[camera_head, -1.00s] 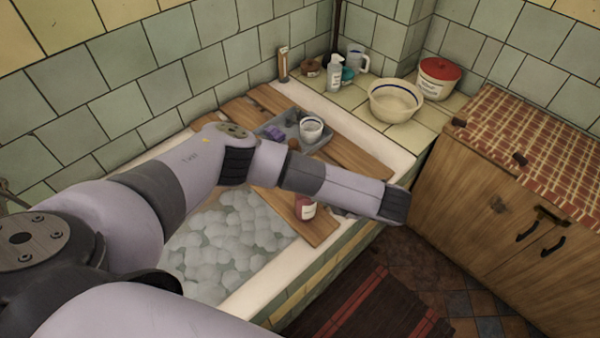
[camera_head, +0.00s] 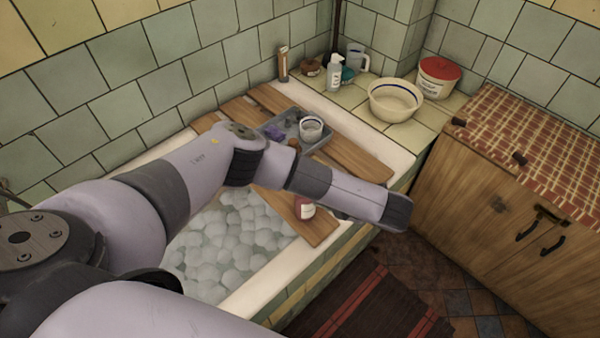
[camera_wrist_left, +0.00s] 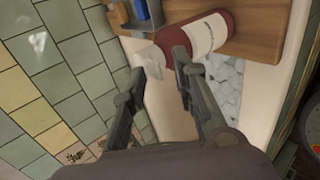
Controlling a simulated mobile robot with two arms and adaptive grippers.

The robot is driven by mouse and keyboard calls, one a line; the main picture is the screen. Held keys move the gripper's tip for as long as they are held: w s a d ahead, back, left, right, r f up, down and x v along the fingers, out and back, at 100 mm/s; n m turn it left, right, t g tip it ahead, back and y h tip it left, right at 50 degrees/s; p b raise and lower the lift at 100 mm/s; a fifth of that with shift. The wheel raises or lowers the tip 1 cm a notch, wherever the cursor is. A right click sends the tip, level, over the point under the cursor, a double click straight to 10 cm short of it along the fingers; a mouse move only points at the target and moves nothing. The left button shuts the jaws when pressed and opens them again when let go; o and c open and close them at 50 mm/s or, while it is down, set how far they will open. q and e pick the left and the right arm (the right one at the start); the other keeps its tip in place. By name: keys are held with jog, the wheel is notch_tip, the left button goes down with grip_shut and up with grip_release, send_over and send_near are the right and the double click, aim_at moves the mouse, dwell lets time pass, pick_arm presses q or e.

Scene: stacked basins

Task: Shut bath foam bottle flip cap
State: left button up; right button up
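The bath foam bottle (camera_head: 305,209), dark red with a white label, stands on a wooden board across the tub in the head view, partly behind my left arm. In the left wrist view the bottle (camera_wrist_left: 206,36) appears tilted by the camera angle. A pale, see-through-looking piece (camera_wrist_left: 149,57), apparently its cap, is at its top end. My left gripper (camera_wrist_left: 159,64) is open, its two fingertips around the top end, one close to the bottle's shoulder. I cannot tell whether they touch it, or the cap's exact angle. My left gripper is mostly hidden in the head view. My right gripper is not in view.
A grey tray (camera_head: 316,146) with a cup (camera_head: 311,128) and a purple item sits on the boards behind my arm. The tub holds foam (camera_head: 225,246). A basin (camera_head: 395,101) and other bottles stand on the tiled ledge. A wooden cabinet (camera_head: 515,215) is at right.

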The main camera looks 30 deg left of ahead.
pick_arm(q)
jog(key=shift+r, duration=0.1)
jog(key=shift+c, duration=0.2)
jog(key=p+v, duration=0.5)
jog(key=v, duration=0.1)
dwell(0.5)
jog(key=shift+d, duration=0.1)
dwell(0.4)
